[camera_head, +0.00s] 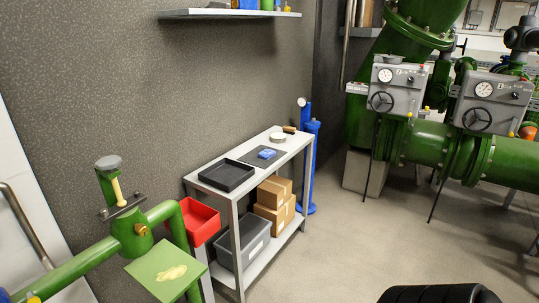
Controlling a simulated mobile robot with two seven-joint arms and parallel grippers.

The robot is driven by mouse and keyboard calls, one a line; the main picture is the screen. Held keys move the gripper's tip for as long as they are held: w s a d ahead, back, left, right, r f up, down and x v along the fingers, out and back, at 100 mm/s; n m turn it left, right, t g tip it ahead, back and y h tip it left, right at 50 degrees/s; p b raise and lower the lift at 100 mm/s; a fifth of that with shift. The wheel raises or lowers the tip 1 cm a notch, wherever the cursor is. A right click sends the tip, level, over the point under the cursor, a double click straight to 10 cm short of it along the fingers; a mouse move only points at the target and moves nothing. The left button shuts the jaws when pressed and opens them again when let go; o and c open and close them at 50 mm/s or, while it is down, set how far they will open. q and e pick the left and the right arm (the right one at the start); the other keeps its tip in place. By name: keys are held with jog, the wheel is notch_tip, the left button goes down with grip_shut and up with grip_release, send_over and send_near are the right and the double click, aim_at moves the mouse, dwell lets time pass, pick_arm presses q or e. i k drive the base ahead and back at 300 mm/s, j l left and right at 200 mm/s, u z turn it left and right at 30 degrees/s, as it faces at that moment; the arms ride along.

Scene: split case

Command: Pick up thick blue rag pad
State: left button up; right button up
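The thick blue rag pad (267,154) lies on a dark mat (258,160) on top of a grey side table (236,186) against the wall. It looks small from here and nothing covers it.
A black tray (227,175) sits left of the pad, and a pale roll (277,137) behind it. Cardboard boxes (274,194) and a grey bin (241,244) fill the lower shelf. A red bin (200,221) and green pipework (128,232) stand left. The floor right of the table is clear.

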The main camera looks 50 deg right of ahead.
aim_at(268, 154)
jog(key=z, duration=1.65)
